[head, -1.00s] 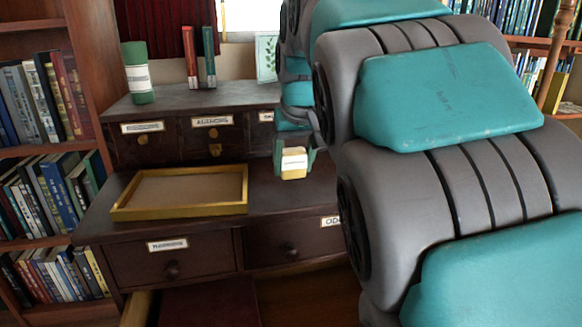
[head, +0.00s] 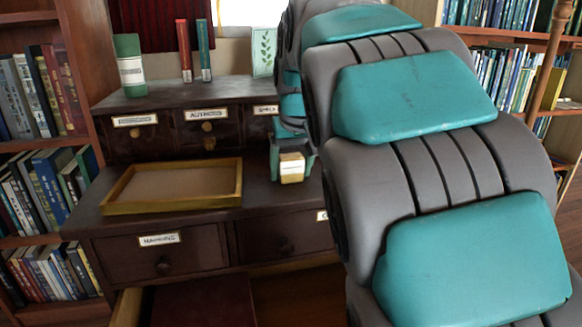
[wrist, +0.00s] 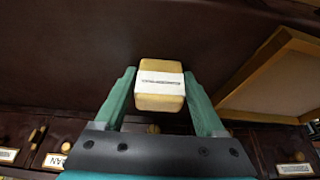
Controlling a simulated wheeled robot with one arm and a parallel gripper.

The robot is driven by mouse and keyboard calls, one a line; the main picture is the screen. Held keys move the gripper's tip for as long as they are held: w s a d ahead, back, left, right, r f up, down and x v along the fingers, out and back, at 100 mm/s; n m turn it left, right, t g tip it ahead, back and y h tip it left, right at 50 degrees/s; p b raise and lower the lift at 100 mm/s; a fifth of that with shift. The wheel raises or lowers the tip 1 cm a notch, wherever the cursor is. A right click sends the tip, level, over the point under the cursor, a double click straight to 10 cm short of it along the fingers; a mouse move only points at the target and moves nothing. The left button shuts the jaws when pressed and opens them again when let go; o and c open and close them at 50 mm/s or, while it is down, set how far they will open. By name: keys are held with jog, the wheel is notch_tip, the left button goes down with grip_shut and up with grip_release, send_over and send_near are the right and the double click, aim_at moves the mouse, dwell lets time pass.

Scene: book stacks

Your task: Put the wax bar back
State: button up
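The wax bar (head: 291,168) is a small yellow block with a white paper band. My gripper (head: 293,162) has its green fingers on both sides of it, over the right part of the dark desk top (head: 262,190). In the wrist view the bar (wrist: 160,100) sits between the fingertips of my gripper (wrist: 159,85), which appear to touch its sides. I cannot tell whether the bar touches the desk top. A shallow yellow-rimmed tray (head: 172,208) lies empty on the desk, left of the bar. It also shows in the wrist view (wrist: 250,65).
Small labelled drawers (head: 208,130) stand behind the bar. On top are a green cylinder (head: 130,65), a red book (head: 184,50), a teal book (head: 204,50) and a leaf-print card (head: 263,52). An open lower drawer (head: 127,308) juts out in front. Bookshelves flank the desk.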

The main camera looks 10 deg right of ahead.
jog(key=shift+o, duration=1.4)
jog(key=shift+r, duration=0.3)
jog(key=p+v, duration=0.1)
jog(key=v, duration=1)
jog(key=shift+r, duration=0.35)
jog(key=shift+s, duration=0.1)
